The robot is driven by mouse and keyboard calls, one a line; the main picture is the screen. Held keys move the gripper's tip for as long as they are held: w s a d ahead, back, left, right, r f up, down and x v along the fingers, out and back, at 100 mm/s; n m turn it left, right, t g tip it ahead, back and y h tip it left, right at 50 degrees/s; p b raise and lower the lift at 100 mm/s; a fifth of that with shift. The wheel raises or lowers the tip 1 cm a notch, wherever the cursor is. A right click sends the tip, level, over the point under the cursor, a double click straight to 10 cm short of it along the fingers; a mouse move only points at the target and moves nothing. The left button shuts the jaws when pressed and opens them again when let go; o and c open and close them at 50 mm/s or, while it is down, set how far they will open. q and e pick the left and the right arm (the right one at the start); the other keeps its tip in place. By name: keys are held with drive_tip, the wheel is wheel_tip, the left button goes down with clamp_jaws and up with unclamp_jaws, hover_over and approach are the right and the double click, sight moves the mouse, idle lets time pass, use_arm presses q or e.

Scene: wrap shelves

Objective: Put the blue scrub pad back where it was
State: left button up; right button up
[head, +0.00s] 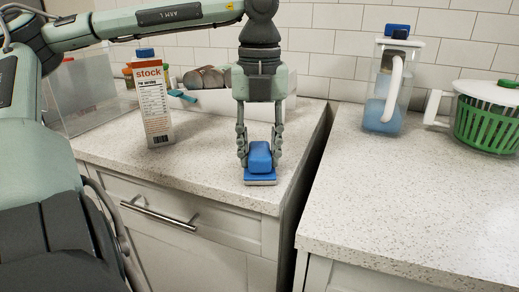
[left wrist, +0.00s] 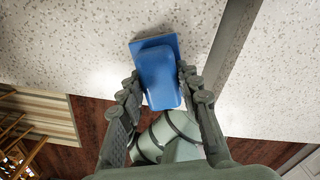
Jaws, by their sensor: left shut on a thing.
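The blue scrub pad (head: 260,158) has a blue grip on top and a paler flat base. In the head view it is at the front right of the left counter (head: 215,178), close to the counter's right edge. My left gripper (head: 260,150) points straight down and is shut on the pad's blue grip, one finger on each side. The pad's base is at or just above the counter; I cannot tell if it touches. The left wrist view shows the pad (left wrist: 158,75) between the fingers (left wrist: 160,98). My right gripper is not in view.
A stock carton (head: 153,103) stands left of the gripper. Behind are a white bin (head: 215,102) with items and a clear container (head: 82,92). A gap separates the right counter (head: 420,190), which holds a blue-lidded pitcher (head: 385,85) and a green salad spinner (head: 487,120).

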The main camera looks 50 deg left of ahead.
sight(260, 148)
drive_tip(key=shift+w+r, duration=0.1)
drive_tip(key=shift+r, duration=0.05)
use_arm(q)
drive_tip(key=shift+f, duration=0.1)
drive_tip(key=o, duration=1)
drive_tip(key=shift+r, duration=0.2)
wheel_tip(260, 148, up, 3)
drive_tip(key=shift+r, duration=0.15)
wheel_tip(260, 148, up, 9)
drive_tip(key=shift+f, duration=0.2)
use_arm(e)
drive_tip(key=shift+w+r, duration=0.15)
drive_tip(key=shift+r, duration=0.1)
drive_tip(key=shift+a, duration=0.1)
